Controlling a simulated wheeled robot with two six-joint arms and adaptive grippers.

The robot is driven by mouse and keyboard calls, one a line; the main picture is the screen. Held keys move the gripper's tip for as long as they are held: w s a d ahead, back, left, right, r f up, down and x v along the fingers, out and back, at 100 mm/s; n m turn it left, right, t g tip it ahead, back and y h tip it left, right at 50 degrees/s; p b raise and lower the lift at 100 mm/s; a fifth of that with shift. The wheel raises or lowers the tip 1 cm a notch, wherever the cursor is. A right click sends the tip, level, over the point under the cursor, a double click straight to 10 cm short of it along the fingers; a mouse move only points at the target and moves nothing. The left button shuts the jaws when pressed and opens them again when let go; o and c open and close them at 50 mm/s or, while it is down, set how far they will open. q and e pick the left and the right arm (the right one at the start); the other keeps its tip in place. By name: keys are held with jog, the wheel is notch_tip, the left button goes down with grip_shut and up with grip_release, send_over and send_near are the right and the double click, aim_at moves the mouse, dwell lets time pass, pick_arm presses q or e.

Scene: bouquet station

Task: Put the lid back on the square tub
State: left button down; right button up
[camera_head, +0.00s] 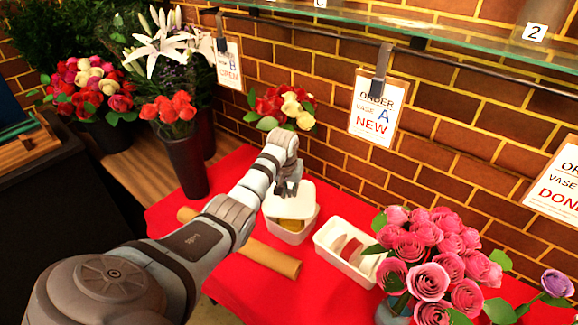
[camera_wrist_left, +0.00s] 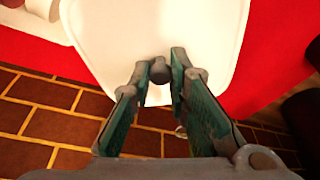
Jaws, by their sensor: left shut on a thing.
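The white square tub (camera_head: 293,234) stands on the red cloth, with something yellow showing inside below the lid. The white lid (camera_head: 300,200) is over the back of the tub, and a gap shows at the front. I cannot tell whether the lid touches the rim. My left gripper (camera_head: 287,188) is shut on the lid near its back edge. In the left wrist view the lid (camera_wrist_left: 155,35) fills the top middle, with the left gripper's fingers (camera_wrist_left: 166,75) at its edge. My right gripper is not in view.
A white divided tray (camera_head: 345,255) is right of the tub. A brown paper roll (camera_head: 268,258) lies in front. Pink roses (camera_head: 430,255) stand at right, a dark vase (camera_head: 185,165) at left. The brick wall (camera_head: 330,100) is close behind; order signs (camera_head: 377,108) hang from a rail.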

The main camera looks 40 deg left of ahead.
aim_at(291, 197)
pick_arm(q)
jog(key=shift+w+f, duration=0.2)
jog(key=shift+w, duration=0.6)
jog(key=shift+w+f+b, duration=0.1)
jog(key=shift+f+b, duration=0.05)
jog(key=shift+b, duration=0.15)
notch_tip(291, 197, down, 5)
jog(key=b, duration=0.5)
jog(key=shift+a+f, duration=0.15)
jog(key=shift+f+b, duration=0.35)
jog(key=shift+b, duration=0.1)
jog(key=shift+r, duration=0.1)
jog(key=shift+p, duration=0.45)
jog(key=shift+f+p, duration=0.2)
jog(key=shift+p, duration=0.1)
